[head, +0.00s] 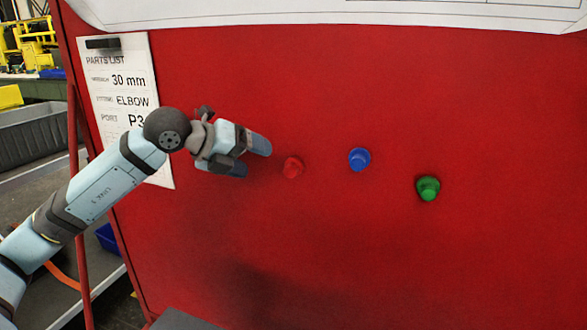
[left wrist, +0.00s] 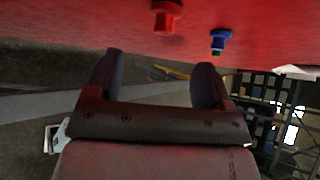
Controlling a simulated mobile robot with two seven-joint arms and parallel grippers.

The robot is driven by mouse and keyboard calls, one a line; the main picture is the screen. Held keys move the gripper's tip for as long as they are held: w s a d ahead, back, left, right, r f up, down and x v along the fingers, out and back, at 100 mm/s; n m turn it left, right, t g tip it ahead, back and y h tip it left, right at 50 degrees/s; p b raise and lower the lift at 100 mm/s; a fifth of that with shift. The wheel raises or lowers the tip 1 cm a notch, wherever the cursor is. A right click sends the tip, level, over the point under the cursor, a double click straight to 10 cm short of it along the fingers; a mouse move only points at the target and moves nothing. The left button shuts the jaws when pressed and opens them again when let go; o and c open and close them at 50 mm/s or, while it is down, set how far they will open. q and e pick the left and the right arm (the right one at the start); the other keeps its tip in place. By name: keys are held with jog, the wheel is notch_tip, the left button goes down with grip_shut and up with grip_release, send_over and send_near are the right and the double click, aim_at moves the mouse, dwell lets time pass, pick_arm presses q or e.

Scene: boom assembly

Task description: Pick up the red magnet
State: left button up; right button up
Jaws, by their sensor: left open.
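The red magnet (head: 293,167) sticks to the red upright board (head: 330,90), just right of my left gripper in the head view. In the left wrist view the red magnet (left wrist: 166,16) shows at the top, ahead of and between the two fingers. My left gripper (head: 254,158) is open and empty, its fingers pointing toward the red magnet with a gap between. It also shows in the left wrist view (left wrist: 152,75). My right gripper is not in view.
A blue magnet (head: 359,159) and a green magnet (head: 428,188) sit on the board to the right. A parts list sheet (head: 119,78) hangs behind my left arm. A white sheet (head: 330,12) spans the top. The board's lower right is bare.

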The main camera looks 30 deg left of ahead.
aim_at(285, 169)
pick_arm(q)
jog(key=x, duration=0.9)
jog(key=shift+d+r, duration=0.15)
jog(key=shift+d, duration=0.25)
jog(key=c, duration=1)
